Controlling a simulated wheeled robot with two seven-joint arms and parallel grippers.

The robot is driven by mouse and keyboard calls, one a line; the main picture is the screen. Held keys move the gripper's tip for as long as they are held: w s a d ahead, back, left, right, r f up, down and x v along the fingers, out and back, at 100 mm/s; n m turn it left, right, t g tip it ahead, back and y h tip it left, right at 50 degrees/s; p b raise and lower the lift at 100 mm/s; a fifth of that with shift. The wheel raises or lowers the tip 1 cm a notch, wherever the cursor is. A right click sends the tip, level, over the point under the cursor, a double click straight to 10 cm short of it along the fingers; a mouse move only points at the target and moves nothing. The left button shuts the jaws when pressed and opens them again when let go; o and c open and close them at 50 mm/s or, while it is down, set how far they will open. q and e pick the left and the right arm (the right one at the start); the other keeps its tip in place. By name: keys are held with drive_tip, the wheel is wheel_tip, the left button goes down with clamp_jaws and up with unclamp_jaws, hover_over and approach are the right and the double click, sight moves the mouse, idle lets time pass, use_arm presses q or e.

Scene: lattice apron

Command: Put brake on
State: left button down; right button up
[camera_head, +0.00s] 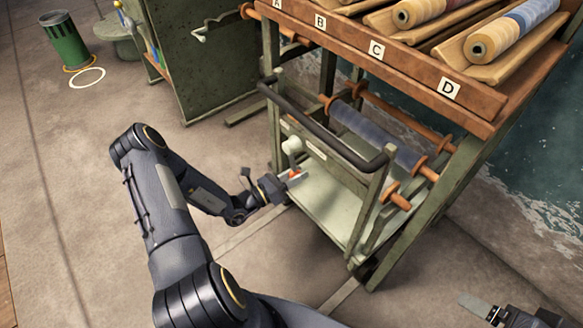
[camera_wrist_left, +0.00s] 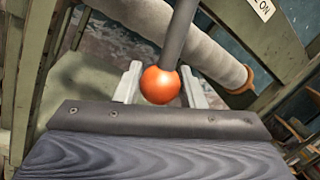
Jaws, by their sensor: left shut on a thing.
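The brake lever shows in the left wrist view as a dark rod with an orange ball knob (camera_wrist_left: 160,86). In the head view a small orange part of it (camera_head: 294,174) shows at the front of the cart (camera_head: 330,205). My left gripper (camera_head: 291,176) reaches the cart's near left side. Its two pale fingers (camera_wrist_left: 160,88) sit on either side of the knob and are shut on it. A plate marked "ON" (camera_wrist_left: 264,8) is at the upper right of the left wrist view. My right gripper (camera_head: 477,305) is partly in view at the lower right, apart from the cart.
The cart has a dark push bar (camera_head: 325,130) and stands against a wooden rack (camera_head: 410,75) labelled A to D. Rolls of cloth (camera_head: 515,30) lie on top. A blue-grey roll (camera_head: 375,135) hangs behind the bar. A green bin (camera_head: 67,40) is far left.

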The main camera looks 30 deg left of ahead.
use_arm(q)
drive_tip(key=shift+s+d+r+n, duration=0.2)
drive_tip(key=shift+d+n, duration=0.2)
drive_tip(key=shift+n, duration=0.3)
drive_tip(key=shift+d, duration=0.1)
drive_tip(key=c, duration=1.3)
unclamp_jaws()
drive_tip(key=shift+o, duration=0.2)
drive_tip(key=p+v, duration=0.2)
drive_tip(key=v, duration=0.6)
drive_tip(key=shift+f, duration=0.1)
